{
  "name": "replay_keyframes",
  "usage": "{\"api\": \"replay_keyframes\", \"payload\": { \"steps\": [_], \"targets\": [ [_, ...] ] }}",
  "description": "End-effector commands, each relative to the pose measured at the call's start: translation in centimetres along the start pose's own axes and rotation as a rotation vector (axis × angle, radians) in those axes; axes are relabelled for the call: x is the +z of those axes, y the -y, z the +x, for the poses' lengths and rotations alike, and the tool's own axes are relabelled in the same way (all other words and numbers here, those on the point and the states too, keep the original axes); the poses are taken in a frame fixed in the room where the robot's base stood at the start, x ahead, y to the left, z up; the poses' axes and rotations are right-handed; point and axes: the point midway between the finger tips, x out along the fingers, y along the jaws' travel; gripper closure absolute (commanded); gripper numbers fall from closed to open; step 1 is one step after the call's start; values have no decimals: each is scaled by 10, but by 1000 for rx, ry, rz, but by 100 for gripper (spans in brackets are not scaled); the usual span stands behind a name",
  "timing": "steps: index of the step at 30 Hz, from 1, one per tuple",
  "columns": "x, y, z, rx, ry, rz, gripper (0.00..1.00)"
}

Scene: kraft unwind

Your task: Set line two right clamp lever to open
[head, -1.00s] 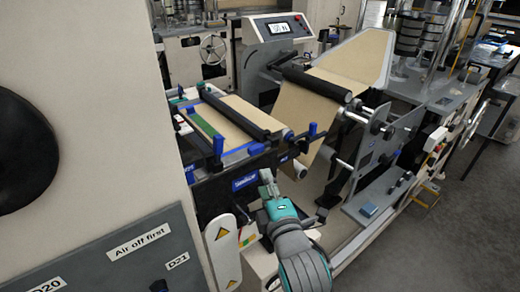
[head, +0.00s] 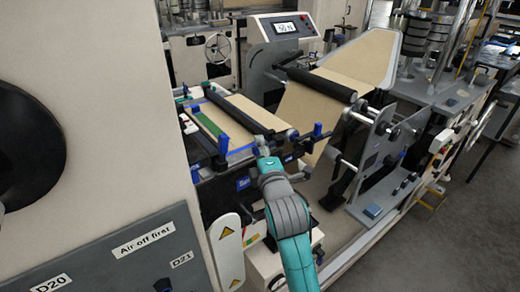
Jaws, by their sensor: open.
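A splice table with a kraft web (head: 236,112) and black rollers stands in the middle of the head view. A blue upright lever (head: 318,130) stands at the table's right end. I cannot tell from any readable label which is the line two right clamp lever. My gripper (head: 261,143) is at the table's near edge, between these two levers and apparently apart from both. It is open and seems empty. My gripper and wrist hide part of the front edge and its blue label.
A grey panel marked "Air off first" (head: 141,243) is at lower left. A white guard with yellow warning triangles (head: 227,250) stands left of my arm. A metal side plate with rollers (head: 385,150) is to the right. Grey floor (head: 470,240) is open at lower right.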

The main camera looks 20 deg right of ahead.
Motion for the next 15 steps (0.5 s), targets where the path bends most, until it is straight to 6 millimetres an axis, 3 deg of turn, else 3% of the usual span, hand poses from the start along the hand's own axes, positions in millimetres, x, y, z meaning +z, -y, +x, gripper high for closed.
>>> {"api": "replay_keyframes", "payload": {
  "steps": [11, 15],
  "targets": [
    [0, 0, 5, 0, 0, 0, 54],
    [0, 0, 5, 0, 0, 0, 89]
  ]
}}
